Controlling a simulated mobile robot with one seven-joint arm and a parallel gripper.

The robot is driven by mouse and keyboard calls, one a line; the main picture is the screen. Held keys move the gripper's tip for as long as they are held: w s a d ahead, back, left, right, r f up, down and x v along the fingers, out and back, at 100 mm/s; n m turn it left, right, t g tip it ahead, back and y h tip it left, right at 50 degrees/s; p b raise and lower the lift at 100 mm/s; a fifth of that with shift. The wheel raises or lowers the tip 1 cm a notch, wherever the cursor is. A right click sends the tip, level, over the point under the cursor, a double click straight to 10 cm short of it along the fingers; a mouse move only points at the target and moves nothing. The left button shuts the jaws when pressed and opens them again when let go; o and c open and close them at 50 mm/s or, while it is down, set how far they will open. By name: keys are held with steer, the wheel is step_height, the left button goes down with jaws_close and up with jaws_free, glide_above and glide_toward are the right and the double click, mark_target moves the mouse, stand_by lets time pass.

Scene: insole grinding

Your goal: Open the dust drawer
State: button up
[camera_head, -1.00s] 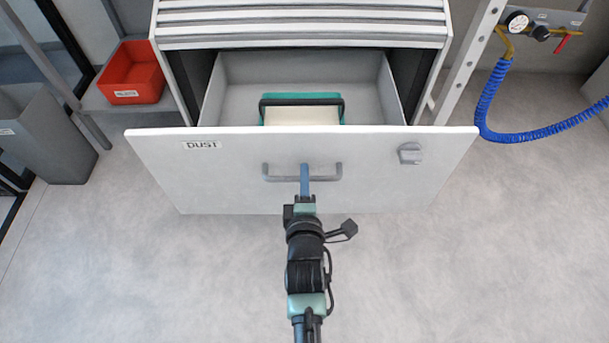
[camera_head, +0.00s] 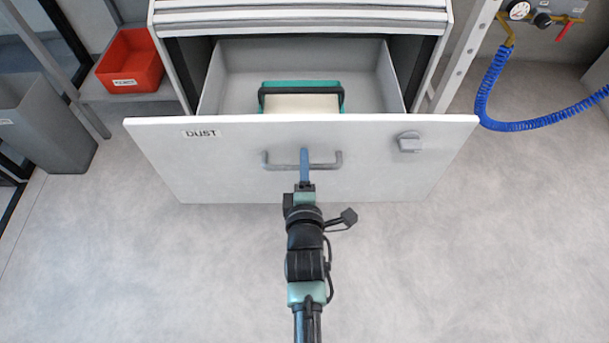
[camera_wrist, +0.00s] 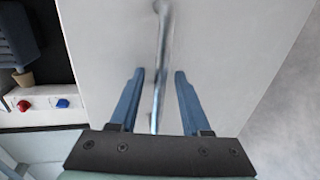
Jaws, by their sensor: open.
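The dust drawer (camera_head: 240,160) stands pulled well out of the grey cabinet, with a "DUST" label at the left of its white front. A grey bar handle (camera_head: 328,165) is at the middle of the front. Inside the drawer lies a teal-framed box with a pale top and a dark handle (camera_head: 301,101). My gripper (camera_head: 304,152) is at the handle. In the wrist view its two blue fingers (camera_wrist: 158,75) are apart, one on each side of the handle bar (camera_wrist: 160,60), with gaps visible on both sides.
A grey latch (camera_head: 409,142) sits at the right of the drawer front. A blue coiled hose (camera_head: 487,100) hangs at right. The floor before the drawer is clear.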

steer(key=p+v, duration=0.2)
steer(key=v, duration=1.1)
